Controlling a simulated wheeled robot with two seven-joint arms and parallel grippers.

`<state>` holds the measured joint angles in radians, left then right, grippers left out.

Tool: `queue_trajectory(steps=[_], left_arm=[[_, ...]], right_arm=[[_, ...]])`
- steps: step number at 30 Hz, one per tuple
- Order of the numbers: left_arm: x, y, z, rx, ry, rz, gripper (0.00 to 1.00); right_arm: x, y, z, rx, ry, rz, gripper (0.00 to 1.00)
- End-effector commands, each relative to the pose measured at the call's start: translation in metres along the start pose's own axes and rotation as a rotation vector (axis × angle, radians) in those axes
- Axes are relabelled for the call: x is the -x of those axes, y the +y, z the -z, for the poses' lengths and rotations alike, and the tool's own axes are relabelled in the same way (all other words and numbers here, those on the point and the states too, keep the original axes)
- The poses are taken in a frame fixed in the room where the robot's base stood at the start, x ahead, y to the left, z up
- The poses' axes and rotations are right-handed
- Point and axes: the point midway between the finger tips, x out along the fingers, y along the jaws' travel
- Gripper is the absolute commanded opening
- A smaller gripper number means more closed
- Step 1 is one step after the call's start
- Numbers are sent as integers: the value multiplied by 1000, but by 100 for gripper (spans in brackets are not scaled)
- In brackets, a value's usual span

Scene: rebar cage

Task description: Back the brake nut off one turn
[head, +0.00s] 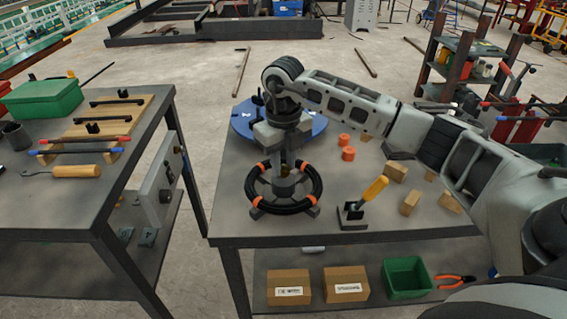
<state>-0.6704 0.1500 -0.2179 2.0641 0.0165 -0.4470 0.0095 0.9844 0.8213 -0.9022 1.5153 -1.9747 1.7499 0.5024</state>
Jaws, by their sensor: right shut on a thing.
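A black coil (313,205) with several orange bands lies around the grey hub (284,187) of a low stand on the middle table. My right gripper (284,168) comes down from above over the middle of this hub, pointing straight down. Its jaws are shut on the top of the hub, where the brake nut sits. The nut itself is mostly hidden between the fingers, so its turn angle cannot be told. My left gripper is not in view.
A blue disc (241,124) lies behind my gripper. Orange pieces (348,154), wooden blocks (396,171) and a yellow-handled tool (374,189) are to the right. The left bench (45,210) stands across a gap. Boxes (346,284) and a green bin (408,278) sit on the lower shelf.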

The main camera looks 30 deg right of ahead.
Motion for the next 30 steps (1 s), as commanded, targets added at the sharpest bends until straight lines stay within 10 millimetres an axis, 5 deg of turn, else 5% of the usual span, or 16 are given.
queue_trajectory(steps=[22, 23, 24, 30], left_arm=[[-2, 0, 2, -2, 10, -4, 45], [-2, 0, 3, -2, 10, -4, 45], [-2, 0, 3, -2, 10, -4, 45], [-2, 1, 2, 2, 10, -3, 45]], right_arm=[[2, 0, -1, 101, -4, 0, 2], [2, 0, -1, 101, -4, 0, 33], [2, 0, -1, 101, -4, 0, 44], [1, 0, 0, 101, -3, 0, 46]])
